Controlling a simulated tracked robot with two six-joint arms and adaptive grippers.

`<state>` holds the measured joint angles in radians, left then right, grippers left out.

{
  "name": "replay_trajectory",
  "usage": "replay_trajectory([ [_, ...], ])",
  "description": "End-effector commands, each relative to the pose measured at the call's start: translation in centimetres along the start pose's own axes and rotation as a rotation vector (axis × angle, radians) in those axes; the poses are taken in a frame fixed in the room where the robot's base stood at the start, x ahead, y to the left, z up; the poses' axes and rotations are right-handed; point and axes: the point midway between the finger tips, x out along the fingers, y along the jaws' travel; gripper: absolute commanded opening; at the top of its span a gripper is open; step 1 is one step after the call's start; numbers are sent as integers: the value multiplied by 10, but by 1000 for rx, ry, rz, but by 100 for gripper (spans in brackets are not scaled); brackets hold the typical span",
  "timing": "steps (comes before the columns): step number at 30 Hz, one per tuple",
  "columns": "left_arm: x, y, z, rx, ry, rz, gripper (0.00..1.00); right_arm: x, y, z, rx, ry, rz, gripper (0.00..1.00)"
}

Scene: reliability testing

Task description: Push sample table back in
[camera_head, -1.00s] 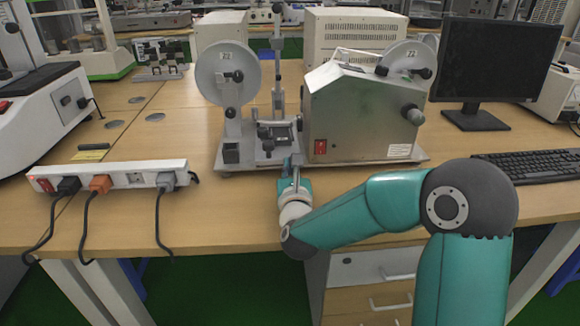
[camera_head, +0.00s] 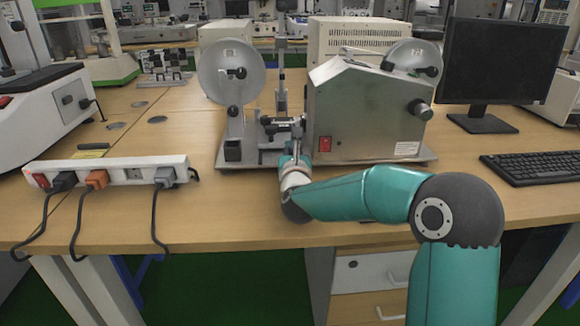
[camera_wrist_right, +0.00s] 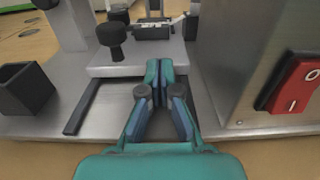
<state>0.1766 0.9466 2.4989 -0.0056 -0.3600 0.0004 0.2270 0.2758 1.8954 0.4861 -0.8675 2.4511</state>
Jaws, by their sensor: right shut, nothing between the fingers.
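The sample table is a light grey sliding platform (camera_wrist_right: 118,60) on the testing machine. It carries a black knob (camera_wrist_right: 112,36) and a dark clamp (camera_wrist_right: 153,29). It sits between the left wheel post and the metal housing. My right gripper (camera_wrist_right: 159,66) is shut and empty, with its fingertips at the table's front edge. I cannot tell whether they touch it. In the head view, my right gripper (camera_head: 297,132) reaches over the machine's base plate and partly covers the sample table. My left gripper is not in view.
The metal housing (camera_head: 365,115) with a red switch (camera_head: 325,144) stands just right of my gripper. A wheel on a post (camera_head: 231,70) stands to the left. A power strip (camera_head: 110,171) with cables lies on the desk at left. A monitor (camera_head: 500,60) and keyboard (camera_head: 535,167) are at right.

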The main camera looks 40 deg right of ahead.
Motion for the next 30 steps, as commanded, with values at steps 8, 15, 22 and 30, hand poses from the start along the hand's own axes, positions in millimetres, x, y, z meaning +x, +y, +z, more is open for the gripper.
replay_trajectory([
  [8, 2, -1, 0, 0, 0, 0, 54, 0, -1, 7, 0, -19, -3, 0],
  [15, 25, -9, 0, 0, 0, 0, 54, -25, 7, 0, 3, -15, 6, 0],
  [22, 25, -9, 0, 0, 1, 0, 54, -74, 11, 4, 2, -7, 11, 0],
  [30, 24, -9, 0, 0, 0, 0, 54, -122, 12, 2, 1, -5, 11, 0],
])
